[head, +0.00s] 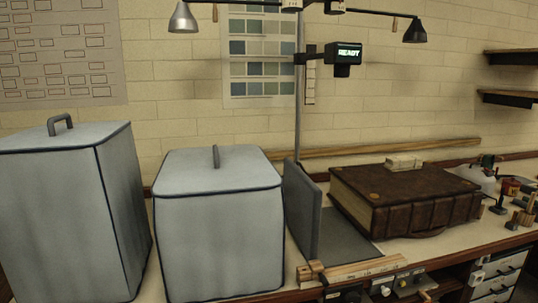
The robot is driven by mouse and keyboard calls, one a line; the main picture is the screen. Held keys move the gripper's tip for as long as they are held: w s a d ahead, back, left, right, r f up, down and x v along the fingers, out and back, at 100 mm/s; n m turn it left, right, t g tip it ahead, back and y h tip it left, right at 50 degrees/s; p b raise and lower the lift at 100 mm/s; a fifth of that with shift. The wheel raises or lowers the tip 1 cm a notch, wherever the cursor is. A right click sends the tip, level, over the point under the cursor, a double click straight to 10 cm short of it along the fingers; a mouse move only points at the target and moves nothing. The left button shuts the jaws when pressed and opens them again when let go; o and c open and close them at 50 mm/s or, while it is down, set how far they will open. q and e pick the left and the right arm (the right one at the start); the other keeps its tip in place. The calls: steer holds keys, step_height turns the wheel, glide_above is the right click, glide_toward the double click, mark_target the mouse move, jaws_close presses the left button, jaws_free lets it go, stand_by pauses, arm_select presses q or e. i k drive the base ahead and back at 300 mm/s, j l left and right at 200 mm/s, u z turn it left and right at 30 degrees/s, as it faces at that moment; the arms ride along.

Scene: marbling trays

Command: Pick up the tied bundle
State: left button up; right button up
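A small pale bundle (404,162) lies on top of a large brown book-like case (415,193) in the right half of the head view. It looks like a cream block with a line around its middle; it is too small to tell for sure that it is tied. The case has a handle on its front and rests on the bench. Neither of my grippers shows in the head view.
Two grey covered boxes with top handles (65,210) (218,220) fill the left. A grey upright panel (302,210) stands left of the case. Small tools (520,210) crowd the right end. Two lamps and a "READY" display (346,53) hang above.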

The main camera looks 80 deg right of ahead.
mark_target(392, 164)
steer(key=z, duration=3.7)
steer(key=i+l, duration=0.15)
steer(key=l, duration=0.25)
steer(key=i+l+z, duration=0.1)
steer(key=l, duration=0.3)
steer(key=i+l, duration=0.25)
steer(key=l, duration=0.15)
steer(key=z, duration=0.05)
